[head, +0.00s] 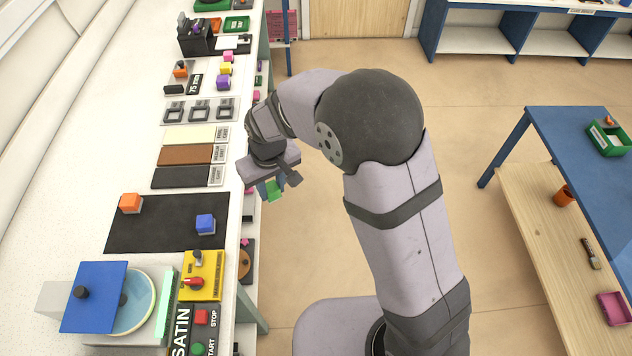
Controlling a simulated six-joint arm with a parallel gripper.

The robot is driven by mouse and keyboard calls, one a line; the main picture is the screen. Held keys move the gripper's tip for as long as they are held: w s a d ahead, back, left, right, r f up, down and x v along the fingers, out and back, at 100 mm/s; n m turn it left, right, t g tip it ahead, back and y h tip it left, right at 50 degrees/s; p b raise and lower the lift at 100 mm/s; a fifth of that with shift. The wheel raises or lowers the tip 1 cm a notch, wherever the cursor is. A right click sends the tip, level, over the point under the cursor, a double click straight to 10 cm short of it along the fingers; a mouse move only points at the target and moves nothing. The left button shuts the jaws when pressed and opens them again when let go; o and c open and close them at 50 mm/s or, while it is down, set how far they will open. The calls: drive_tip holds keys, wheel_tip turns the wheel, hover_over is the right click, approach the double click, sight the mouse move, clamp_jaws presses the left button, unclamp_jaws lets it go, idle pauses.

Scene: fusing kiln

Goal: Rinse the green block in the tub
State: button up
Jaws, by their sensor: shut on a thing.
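My gripper (272,189) is near the middle of the head view, just right of the long white bench's edge. It is shut on the green block (275,192), which shows below the jaws and is partly hidden by them. The block is held clear of the bench top. I cannot identify the tub for certain. A round basin-like part with a pale blue inside (140,301) sits at the lower left, partly covered by a blue square plate (92,296).
An orange block (130,203) and a blue block (205,224) are on the black mat (150,235). A yellow switch box (206,268) stands near the bench edge. Small items line a lower shelf beneath the bench. A blue table (575,130) is at right, with open floor between.

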drive_tip(key=s+a+r+n+p, duration=0.1)
drive_tip(key=s+a+n, duration=0.2)
drive_tip(key=s+a, duration=0.7)
drive_tip(key=s+a+r+n+p, duration=0.15)
drive_tip(key=s+a+n, duration=0.4)
drive_tip(key=a, duration=0.95)
drive_tip(key=shift+n+g+y, duration=0.5)
drive_tip(key=shift+n+g, duration=0.1)
drive_tip(key=shift+n, duration=0.15)
drive_tip(key=s+a, duration=0.2)
drive_tip(key=s, duration=0.3)
drive_tip(key=s+a, duration=0.3)
drive_tip(key=s, duration=0.3)
drive_tip(key=s+a, duration=0.2)
drive_tip(key=s, duration=0.3)
drive_tip(key=shift+s+a+r+b, duration=0.2)
drive_tip(key=shift+a+r+b, duration=0.1)
drive_tip(key=shift+r, duration=0.05)
drive_tip(key=s+a+f+n+b, duration=0.1)
drive_tip(key=s+a+n, duration=0.1)
drive_tip(key=s, duration=1.1)
drive_tip(key=shift+f, duration=0.25)
drive_tip(key=shift+w+f, duration=0.1)
drive_tip(key=shift+f, duration=0.05)
drive_tip(key=shift+f+b, duration=3.3)
drive_tip(key=shift+f, duration=1.35)
drive_tip(key=shift+r, duration=0.15)
wheel_tip(320, 180, up, 7)
drive_tip(key=p, duration=0.5)
drive_tip(key=shift+r, duration=0.15)
